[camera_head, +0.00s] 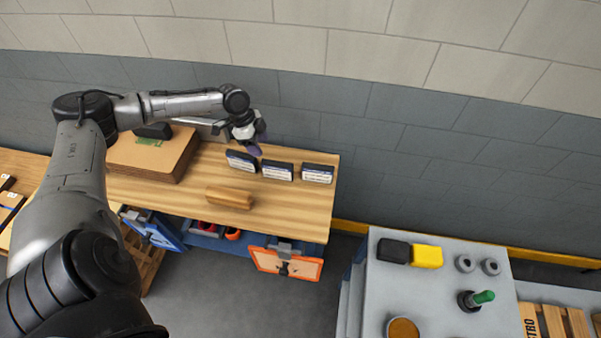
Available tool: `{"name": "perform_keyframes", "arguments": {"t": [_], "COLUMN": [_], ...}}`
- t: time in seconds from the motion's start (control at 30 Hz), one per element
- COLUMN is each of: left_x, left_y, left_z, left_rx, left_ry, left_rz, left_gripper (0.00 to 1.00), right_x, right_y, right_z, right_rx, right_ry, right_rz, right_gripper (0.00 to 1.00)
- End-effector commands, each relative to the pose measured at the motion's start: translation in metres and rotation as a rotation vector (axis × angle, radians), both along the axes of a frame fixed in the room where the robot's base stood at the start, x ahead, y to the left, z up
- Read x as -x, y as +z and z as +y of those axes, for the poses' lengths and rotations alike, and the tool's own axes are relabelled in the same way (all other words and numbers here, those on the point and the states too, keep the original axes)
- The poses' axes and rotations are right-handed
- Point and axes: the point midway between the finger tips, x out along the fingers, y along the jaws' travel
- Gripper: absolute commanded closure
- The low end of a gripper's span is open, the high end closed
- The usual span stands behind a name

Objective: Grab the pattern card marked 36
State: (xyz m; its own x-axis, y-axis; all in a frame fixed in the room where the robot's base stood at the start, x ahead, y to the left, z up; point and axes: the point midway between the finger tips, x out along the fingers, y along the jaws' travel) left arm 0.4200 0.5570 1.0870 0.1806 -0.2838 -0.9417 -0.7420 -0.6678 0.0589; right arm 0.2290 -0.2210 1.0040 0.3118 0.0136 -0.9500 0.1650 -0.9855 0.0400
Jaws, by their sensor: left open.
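Three dark cards with white labels stand in a row near the back right of the wooden bench: a left card (241,161), a middle card (277,171) and a right card (317,174). Their markings are too small to read, so I cannot tell which is 36. My left gripper (255,143) is open, just above and behind the left card, with its fingers partly hidden. I cannot tell whether it touches the card. My right gripper is not in view.
The wooden bench (300,215) has a wooden block (230,197) in front of the cards and a brown stack of boards (150,153) at left. A grey wall stands behind. A grey cabinet (440,290) with several items is at lower right.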

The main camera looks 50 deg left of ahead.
Motion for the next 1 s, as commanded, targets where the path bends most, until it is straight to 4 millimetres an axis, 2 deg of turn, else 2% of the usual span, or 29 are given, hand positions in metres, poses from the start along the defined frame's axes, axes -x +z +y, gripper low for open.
{"name": "perform_keyframes", "arguments": {"t": [0.17, 0.33, 0.6, 1.0], "left_x": [-0.013, -0.021, -0.032, -0.039], "left_y": [-0.002, -0.025, -0.063, -0.088], "left_z": [-0.002, -0.01, -0.021, -0.028], "left_rx": [0.007, 0.007, 0.004, 0.005], "left_ry": [0.006, -0.001, 0.0, -0.001], "left_rz": [-0.074, -0.085, -0.084, -0.082], "left_gripper": [0.45, 0.45, 0.45, 0.45], "right_x": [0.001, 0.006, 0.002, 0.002], "right_y": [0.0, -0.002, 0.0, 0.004], "right_z": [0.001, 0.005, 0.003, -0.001], "right_rx": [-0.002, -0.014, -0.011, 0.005], "right_ry": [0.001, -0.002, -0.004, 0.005], "right_rz": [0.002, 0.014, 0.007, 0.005], "right_gripper": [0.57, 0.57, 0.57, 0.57]}}
